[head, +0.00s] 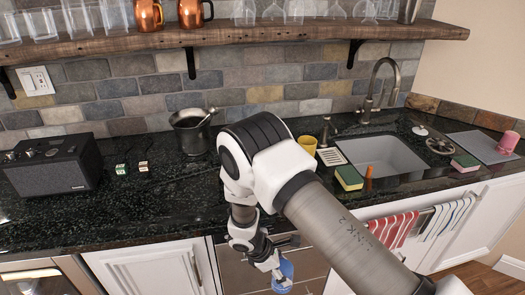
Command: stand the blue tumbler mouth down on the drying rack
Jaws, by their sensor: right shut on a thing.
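My right gripper (274,264) is shut on the blue tumbler (284,277). It holds the tumbler low, in front of the drawers under the counter and below the counter's edge. The gripper covers part of the tumbler, and I cannot tell which way its mouth points. A flat grey rack or mat (474,148), which looks like the drying rack, lies on the counter right of the sink, far to the right of the gripper. A pink tumbler (508,142) stands at its right side. My left gripper is not in view.
The sink (385,156) with a tall faucet (376,85) lies left of the rack. Sponges (349,177), a yellow cup (308,144), a dark bucket (191,132) and a black speaker (52,166) stand on the counter. Striped towels (394,233) hang in front.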

